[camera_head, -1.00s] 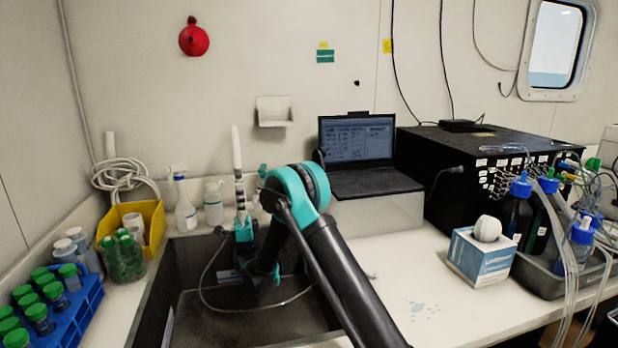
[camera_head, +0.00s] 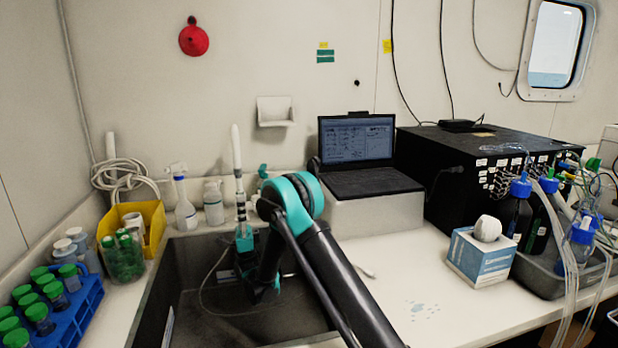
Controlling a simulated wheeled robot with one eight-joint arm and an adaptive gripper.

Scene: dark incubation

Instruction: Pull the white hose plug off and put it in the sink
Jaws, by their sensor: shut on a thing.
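The white hose plug seems to be the long, slim white piece (camera_head: 236,148) standing nearly upright against the back wall, above the rear of the sink (camera_head: 195,312). The contact is small and partly lost among the bands. My forearm and wrist hang over the sink and hide part of its floor. A thin cable loops over the sink to the left of my wrist.
A spray bottle (camera_head: 184,204) and a pump bottle (camera_head: 213,203) stand behind the sink. A yellow bin (camera_head: 153,222), coiled white hose (camera_head: 122,176) and blue tube rack (camera_head: 75,318) are at left. The laptop (camera_head: 357,145) and tissue box (camera_head: 482,258) are at right. The left sink floor is clear.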

